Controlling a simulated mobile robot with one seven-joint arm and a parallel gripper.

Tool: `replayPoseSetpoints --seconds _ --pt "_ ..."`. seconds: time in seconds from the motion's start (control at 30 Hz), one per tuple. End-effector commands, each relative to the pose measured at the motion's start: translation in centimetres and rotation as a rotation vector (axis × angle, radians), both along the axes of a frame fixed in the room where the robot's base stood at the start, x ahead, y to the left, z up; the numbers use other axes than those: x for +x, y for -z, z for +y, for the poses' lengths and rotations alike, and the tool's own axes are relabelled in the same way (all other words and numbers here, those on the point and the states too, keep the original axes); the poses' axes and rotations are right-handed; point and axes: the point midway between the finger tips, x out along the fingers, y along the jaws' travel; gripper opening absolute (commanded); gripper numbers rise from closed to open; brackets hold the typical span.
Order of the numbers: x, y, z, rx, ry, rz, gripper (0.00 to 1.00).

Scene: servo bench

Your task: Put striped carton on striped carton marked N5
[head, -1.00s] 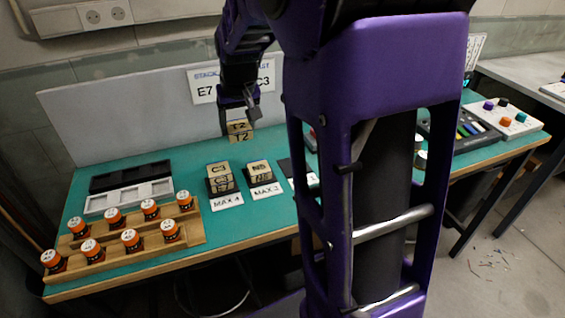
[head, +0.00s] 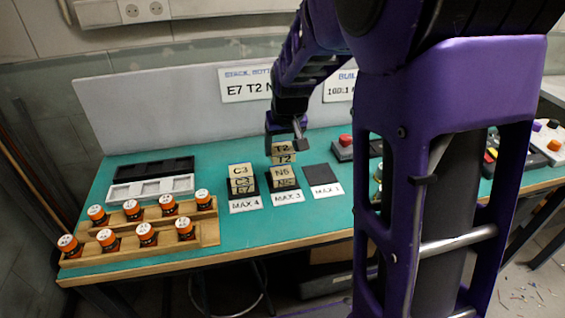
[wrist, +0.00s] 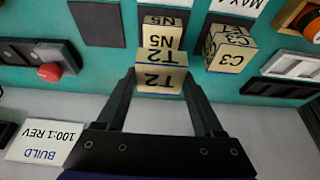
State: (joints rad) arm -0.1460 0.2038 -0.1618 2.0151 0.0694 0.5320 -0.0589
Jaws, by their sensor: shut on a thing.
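My gripper (head: 287,138) is shut on a tan carton marked T2 (head: 283,153), which also shows between the fingers in the wrist view (wrist: 161,74). The tan carton marked N5 (head: 284,177) stands on the dark pad labelled MAX 3; it also shows in the wrist view (wrist: 164,38), partly hidden behind the T2 carton. In the head view the T2 carton is directly above the N5 carton, roughly level. I cannot tell whether the two touch. My gripper comes from behind and above.
A stack with a C3 carton (head: 241,171) on top of an E7 carton stands close left on the MAX 4 pad. The MAX 1 pad (head: 321,174) at right is empty. Orange-capped jars in a wooden rack (head: 205,236) and trays (head: 150,188) are further left.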

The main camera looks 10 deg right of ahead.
Motion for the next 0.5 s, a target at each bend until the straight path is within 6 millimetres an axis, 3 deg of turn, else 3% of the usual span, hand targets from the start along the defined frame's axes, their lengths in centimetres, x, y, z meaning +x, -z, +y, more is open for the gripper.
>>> replayPoseSetpoints --seconds 0.23,0.5 --pt "-0.1 4.2 0.0 -0.001 0.0 0.004 0.13" --pt "0.0 4.7 0.0 0.0 0.001 0.001 0.13"
